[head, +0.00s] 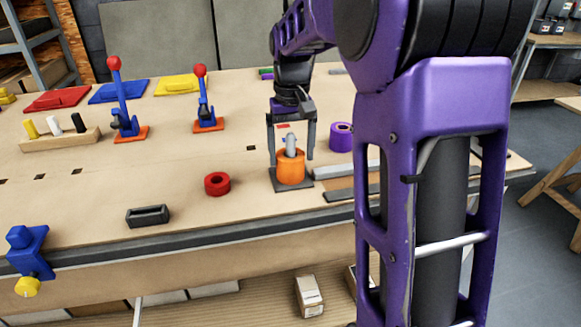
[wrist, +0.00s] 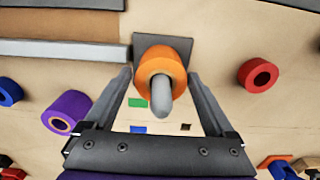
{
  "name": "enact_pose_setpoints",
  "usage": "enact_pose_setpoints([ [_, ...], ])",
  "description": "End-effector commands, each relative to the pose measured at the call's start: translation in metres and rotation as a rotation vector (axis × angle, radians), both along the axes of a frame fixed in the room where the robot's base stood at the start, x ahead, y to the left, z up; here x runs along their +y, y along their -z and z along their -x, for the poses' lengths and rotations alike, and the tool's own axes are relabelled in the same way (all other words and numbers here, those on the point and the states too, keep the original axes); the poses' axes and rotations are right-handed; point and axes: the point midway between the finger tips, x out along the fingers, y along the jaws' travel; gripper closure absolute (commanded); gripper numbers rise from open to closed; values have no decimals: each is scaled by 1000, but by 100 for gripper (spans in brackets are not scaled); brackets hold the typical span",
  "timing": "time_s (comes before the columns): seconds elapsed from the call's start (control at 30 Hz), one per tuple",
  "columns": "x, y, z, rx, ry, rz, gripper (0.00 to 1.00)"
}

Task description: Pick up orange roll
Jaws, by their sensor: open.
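The orange roll (head: 290,170) sits on a grey peg that rises from a dark square base plate (head: 306,186) on the workbench. In the wrist view the roll (wrist: 158,66) shows around the rounded peg (wrist: 162,98), just ahead of the fingers. My gripper (head: 291,157) points down over the roll, with one finger on each side of the peg in the head view. In the wrist view the gripper (wrist: 160,78) is open with nothing held. I cannot tell whether the fingers touch the roll.
A purple roll (head: 341,137) stands right of the orange roll, and a red roll (head: 217,184) lies to its left. Grey bars (head: 345,172) lie close on the right. A black tray (head: 148,216) and two red-knobbed levers (head: 205,100) stand farther left. Bare tabletop lies between them.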

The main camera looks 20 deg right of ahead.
Motion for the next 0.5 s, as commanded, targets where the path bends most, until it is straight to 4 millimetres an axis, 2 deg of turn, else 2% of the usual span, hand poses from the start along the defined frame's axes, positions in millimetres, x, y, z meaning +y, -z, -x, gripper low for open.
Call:
enact_pose_setpoints([
  [0.03,1,12,-2,4,-1,0,11],
  [0.2,1,34,-3,3,0,0,11],
  [0.43,1,35,-4,0,0,0,11],
  [0.5,1,35,-4,0,0,0,22],
])
